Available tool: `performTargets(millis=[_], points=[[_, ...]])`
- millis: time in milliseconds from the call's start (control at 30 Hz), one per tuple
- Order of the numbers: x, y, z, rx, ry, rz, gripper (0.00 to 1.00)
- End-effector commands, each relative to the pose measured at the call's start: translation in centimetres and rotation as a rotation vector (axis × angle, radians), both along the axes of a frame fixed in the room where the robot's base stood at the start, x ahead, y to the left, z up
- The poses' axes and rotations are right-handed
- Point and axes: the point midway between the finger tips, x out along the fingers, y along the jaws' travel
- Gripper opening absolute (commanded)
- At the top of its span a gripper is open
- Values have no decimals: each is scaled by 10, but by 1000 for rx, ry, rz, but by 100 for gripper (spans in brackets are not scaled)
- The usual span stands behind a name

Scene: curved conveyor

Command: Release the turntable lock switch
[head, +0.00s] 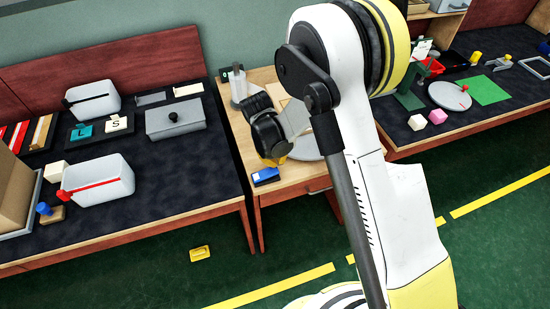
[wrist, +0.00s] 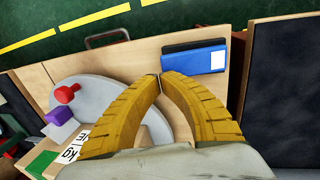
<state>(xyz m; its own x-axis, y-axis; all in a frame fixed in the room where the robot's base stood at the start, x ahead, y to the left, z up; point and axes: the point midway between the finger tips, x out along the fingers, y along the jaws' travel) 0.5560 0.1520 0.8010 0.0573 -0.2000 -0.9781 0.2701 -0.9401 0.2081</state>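A round grey turntable disc (wrist: 105,90) lies on the wooden table in the wrist view. In the head view the disc (head: 304,147) is partly hidden by my arm. A small red knob-shaped piece (wrist: 67,93) shows at the disc's left part; I cannot tell whether it is the lock switch. My gripper (wrist: 160,77) has its yellow fingertips together, with nothing visible between them. In the head view my gripper (head: 276,161) points down above the table near the disc.
A blue box with a white label (wrist: 195,60) lies close to the fingertips. A purple block (wrist: 60,115) and a card marked kg (wrist: 72,152) lie left of my gripper. A drawer handle (wrist: 107,37) is at the table edge. Dark side tables (head: 130,190) hold many objects.

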Motion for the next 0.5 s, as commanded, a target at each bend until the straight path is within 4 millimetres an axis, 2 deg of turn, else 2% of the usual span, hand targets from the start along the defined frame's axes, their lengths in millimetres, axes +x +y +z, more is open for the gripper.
performTargets(millis=[333, 500], points=[[0, -1, -1, 10, 4, -1, 0], [2, -8, -10, 148, 43, -7, 0]])
